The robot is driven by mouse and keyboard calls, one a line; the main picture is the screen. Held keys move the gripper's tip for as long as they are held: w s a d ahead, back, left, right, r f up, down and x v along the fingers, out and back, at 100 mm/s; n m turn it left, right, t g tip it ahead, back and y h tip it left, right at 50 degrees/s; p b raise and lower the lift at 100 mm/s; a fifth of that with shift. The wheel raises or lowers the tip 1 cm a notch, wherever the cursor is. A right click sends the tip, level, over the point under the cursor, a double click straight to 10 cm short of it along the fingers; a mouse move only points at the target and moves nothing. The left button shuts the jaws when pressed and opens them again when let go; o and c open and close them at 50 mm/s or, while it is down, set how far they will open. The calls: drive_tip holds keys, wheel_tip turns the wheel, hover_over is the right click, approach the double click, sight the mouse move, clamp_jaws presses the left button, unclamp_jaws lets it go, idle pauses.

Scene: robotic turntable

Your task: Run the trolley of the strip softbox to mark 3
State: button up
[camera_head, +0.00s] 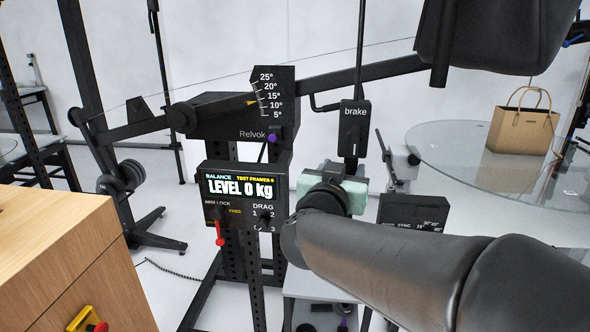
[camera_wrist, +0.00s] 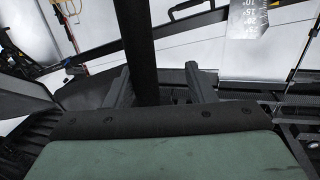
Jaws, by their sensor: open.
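A large black box-shaped head (camera_head: 492,35), perhaps the softbox, hangs at the upper right of the head view, cut off by the edge. A thin black pole (camera_head: 361,45) comes down to a black box (camera_head: 354,128) marked "brake". No trolley or rail mark 3 can be made out with certainty. My gripper (camera_head: 335,187) is just below the brake box in the picture; its fingers are hidden there. In the wrist view my gripper (camera_wrist: 160,85) is open, with a dark upright pole (camera_wrist: 139,45) showing between its fingers. I cannot tell whether they touch.
A balance panel (camera_head: 240,190) reads "LEVEL 0 kg" and has a red lever and a DRAG dial. An angle scale (camera_head: 268,95) stands above it. A wooden cabinet (camera_head: 60,255) is at left. A glass turntable (camera_head: 445,150) with a tan bag (camera_head: 523,130) is at right.

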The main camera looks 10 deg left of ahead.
drive_tip(key=s+a, duration=0.5)
drive_tip(key=a, duration=0.7)
drive_tip(key=shift+a, duration=0.4)
drive_tip(key=shift+o, duration=0.2)
drive_tip(key=shift+s, duration=0.1)
